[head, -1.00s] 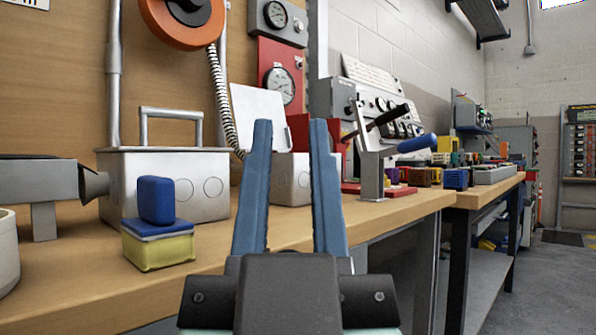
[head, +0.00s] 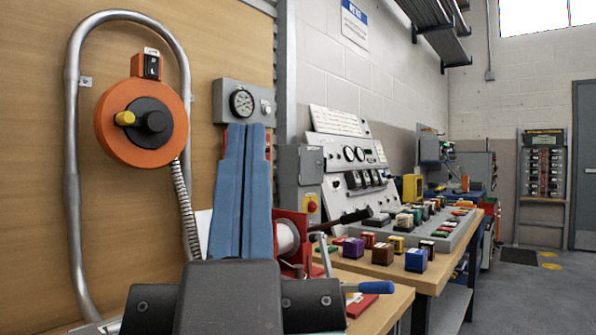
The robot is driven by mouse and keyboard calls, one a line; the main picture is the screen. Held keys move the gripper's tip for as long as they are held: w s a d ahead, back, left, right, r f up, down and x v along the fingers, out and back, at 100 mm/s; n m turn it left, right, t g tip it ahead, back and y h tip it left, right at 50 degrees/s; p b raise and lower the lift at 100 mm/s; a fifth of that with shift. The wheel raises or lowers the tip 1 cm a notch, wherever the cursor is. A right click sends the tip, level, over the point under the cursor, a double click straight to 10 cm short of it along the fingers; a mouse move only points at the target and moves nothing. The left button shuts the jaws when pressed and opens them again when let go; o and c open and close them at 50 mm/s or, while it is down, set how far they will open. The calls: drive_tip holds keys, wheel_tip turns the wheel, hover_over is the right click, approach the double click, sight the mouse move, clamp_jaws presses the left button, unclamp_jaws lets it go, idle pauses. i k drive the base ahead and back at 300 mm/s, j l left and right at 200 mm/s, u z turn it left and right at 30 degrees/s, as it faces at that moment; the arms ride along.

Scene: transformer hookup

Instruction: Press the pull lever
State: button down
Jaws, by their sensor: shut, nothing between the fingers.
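My gripper (head: 246,130) points up in the middle of the head view, with its two blue fingers together and nothing between them. A hand lever with a blue grip (head: 369,287) is low, just right of my gripper, over a red base (head: 362,306); its lower part is partly hidden behind my gripper body. A second lever with a black grip (head: 342,221) slants up to the right above it. I cannot tell which of the two is the pull lever. My gripper appears apart from both.
A red device with a white spool (head: 288,237) stands behind my fingers. Several small coloured blocks (head: 383,253) and a sloped control panel (head: 348,160) are on the bench (head: 445,268) to the right. An orange reel (head: 142,122) hangs at left. Open floor (head: 515,290) lies at far right.

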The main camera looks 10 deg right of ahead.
sight(361, 215)
drive_tip(key=i+l+z, duration=0.1)
drive_tip(key=i+l, duration=0.6)
drive_tip(key=i+l+z, duration=0.15)
drive_tip(key=i+l, duration=0.5)
drive_tip(key=i, duration=0.25)
